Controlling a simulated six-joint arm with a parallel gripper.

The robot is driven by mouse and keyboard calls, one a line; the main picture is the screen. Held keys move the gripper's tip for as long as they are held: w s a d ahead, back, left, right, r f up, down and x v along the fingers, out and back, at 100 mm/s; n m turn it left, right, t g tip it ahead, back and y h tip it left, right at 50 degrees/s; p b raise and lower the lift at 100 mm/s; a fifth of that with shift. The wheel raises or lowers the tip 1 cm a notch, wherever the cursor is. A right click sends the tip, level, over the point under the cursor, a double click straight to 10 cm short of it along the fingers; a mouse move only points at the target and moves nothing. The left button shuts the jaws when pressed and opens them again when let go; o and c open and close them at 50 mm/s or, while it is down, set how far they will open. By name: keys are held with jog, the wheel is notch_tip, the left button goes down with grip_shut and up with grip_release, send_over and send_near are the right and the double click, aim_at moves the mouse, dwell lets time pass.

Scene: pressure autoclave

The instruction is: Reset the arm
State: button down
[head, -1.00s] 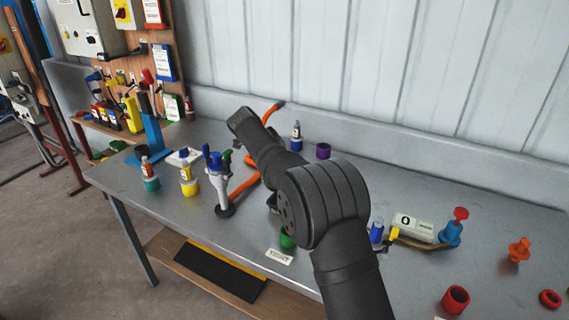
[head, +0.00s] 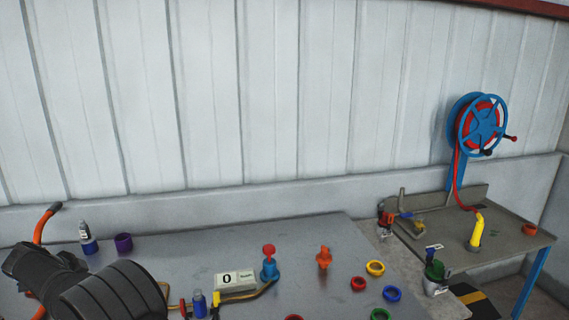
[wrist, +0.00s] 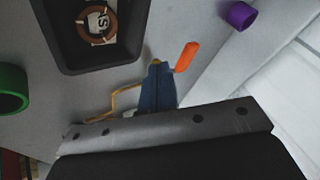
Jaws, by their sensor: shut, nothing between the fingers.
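My arm (head: 95,285) shows in the head view at the lower left, folded low over the grey workbench (head: 330,250). Its gripper end is hidden there. In the wrist view my gripper (wrist: 170,125) spans the bottom as a grey edge with dark holes and a black body. It is shut, with nothing held. Just beyond its edge are a blue piece (wrist: 157,88) and an orange handle (wrist: 187,56); I cannot tell whether the gripper touches the blue piece.
The head view shows a white counter box (head: 235,282), a blue-and-red valve (head: 269,265), an orange fitting (head: 323,257), several coloured rings and a purple cup (head: 124,243). A hose reel (head: 480,125) hangs at right. In the wrist view a black tray (wrist: 60,58) holds a brown ring.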

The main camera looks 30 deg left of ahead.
jog(key=x, duration=0.4)
jog(key=shift+w+r, duration=0.1)
jog(key=shift+w, duration=0.35)
jog(key=shift+w+d+n+g+y, duration=0.15)
jog(key=shift+w+d+n+y, duration=0.1)
jog(key=shift+d+n, duration=0.35)
jog(key=shift+w+d+n+g+y, duration=0.2)
jog(key=shift+d+n+y, duration=0.1)
jog(key=shift+d, duration=0.55)
jog(key=shift+w+d+n+g+y, duration=0.15)
jog(key=shift+w+d+n+y, duration=0.2)
jog(key=shift+d, duration=0.35)
jog(key=shift+s, duration=0.15)
jog(key=shift+a, duration=0.1)
